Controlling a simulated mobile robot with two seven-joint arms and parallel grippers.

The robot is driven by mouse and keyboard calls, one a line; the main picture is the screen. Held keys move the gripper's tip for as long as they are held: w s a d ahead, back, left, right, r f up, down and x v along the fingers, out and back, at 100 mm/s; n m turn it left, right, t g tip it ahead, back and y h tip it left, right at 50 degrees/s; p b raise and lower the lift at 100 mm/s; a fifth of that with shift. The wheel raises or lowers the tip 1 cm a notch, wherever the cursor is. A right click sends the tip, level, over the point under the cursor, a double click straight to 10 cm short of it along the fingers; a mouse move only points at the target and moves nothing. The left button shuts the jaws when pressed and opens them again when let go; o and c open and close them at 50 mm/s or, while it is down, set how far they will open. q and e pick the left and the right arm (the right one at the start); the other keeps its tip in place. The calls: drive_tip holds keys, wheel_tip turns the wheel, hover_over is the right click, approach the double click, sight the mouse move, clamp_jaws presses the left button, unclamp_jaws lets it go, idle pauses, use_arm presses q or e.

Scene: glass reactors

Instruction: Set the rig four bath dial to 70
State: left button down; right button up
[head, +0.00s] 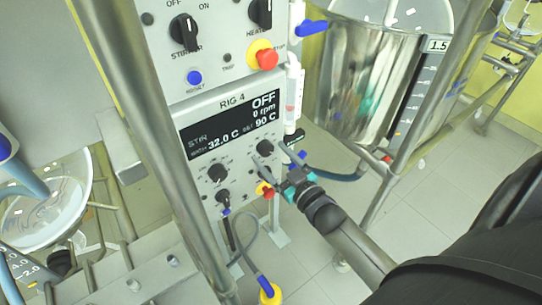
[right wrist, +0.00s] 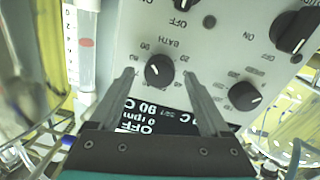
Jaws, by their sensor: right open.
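The rig 4 panel (head: 236,102) faces me; its display (head: 231,124) reads OFF, 0 rpm, water 32.0 C and set 90 C. The black bath dial (head: 265,147) sits below the display's right end. It also shows in the right wrist view (right wrist: 159,69), upside down, with its label and scale numbers around it. My right gripper (head: 284,172) is open in front of the panel. In the right wrist view, its fingertips (right wrist: 158,75) stand on either side of the bath dial with gaps. I cannot tell whether they touch the panel. My left gripper is not in view.
Above are the stirrer knob (head: 185,30) and a red stop button (head: 266,57). Metal posts (head: 150,130) and a steel vessel (head: 362,80) flank the panel.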

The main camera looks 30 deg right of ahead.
drive_tip(key=shift+w, duration=0.55)
drive_tip(key=shift+c, duration=0.3)
clamp_jaws()
